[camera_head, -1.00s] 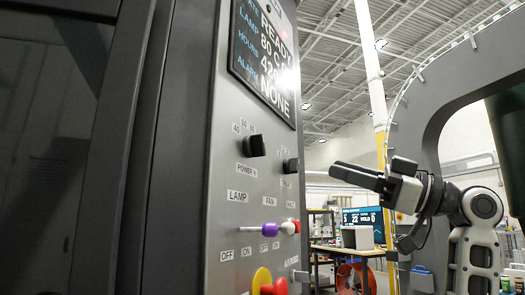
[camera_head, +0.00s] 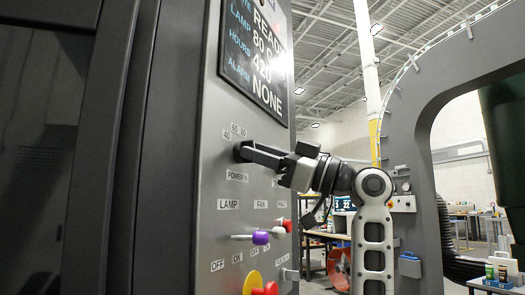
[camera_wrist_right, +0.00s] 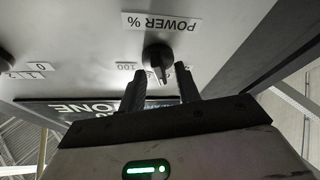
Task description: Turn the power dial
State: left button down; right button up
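The black power dial (camera_wrist_right: 157,57) is on the grey control panel, next to the "POWER %" label (camera_wrist_right: 162,23), which appears upside down in the right wrist view. My right gripper (camera_head: 246,152) has its fingertips at the dial in the head view, and they hide most of it. In the right wrist view my right gripper (camera_wrist_right: 160,76) is open, with one dark finger on either side of the dial's pointer end. A gap shows between the fingers and the dial, and I cannot tell whether either touches. My left gripper is not in view.
A dark status screen (camera_head: 258,55) is above the dial. Below it are a purple knob (camera_head: 261,237), a red knob (camera_head: 284,225), and a yellow-and-red button (camera_head: 253,283). A large grey arch (camera_head: 412,110) stands at the right.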

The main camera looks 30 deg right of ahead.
grip_shut()
jog(key=shift+m, duration=0.4)
jog(key=m+t+h, duration=0.1)
jog(key=m, duration=0.2)
jog(key=m+t+h, duration=0.1)
jog(key=m+h, duration=0.1)
jog(key=m, duration=0.2)
jog(key=m+t+h, duration=0.1)
jog(key=m+h, duration=0.1)
jog(key=m, duration=0.1)
jog(key=shift+s+a, duration=0.1)
jog(key=shift+a, duration=0.05)
jog(key=shift+m+h, duration=0.3)
jog(key=shift+m, duration=0.2)
grip_release()
